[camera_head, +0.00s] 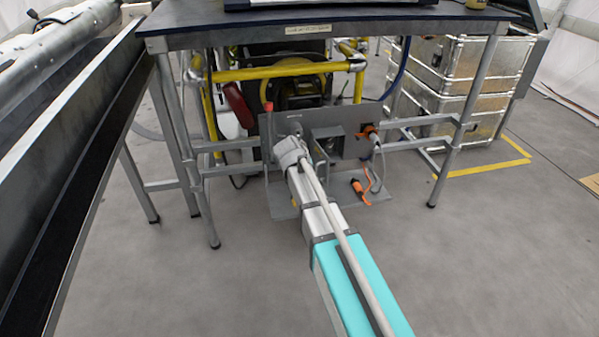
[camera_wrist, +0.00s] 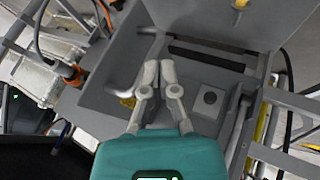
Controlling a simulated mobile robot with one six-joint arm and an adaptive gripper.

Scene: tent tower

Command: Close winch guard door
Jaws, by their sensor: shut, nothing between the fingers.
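A grey metal panel (camera_head: 350,128) stands upright below the table, in front of the yellow-framed winch (camera_head: 295,85). A small box-like grey part (camera_head: 326,146) juts from its middle; I cannot tell surely whether this is the guard door. My arm reaches to the panel's left half, and its wrist hides part of it. In the wrist view my gripper (camera_wrist: 159,66) is shut and empty, its fingertips over grey metalwork. Contact cannot be told.
The table (camera_head: 330,17) overhangs the panel, with metal legs and crossbars on both sides. Silver cases (camera_head: 470,80) stand at the right. A long metal channel (camera_head: 75,150) runs along the left. Front floor is clear.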

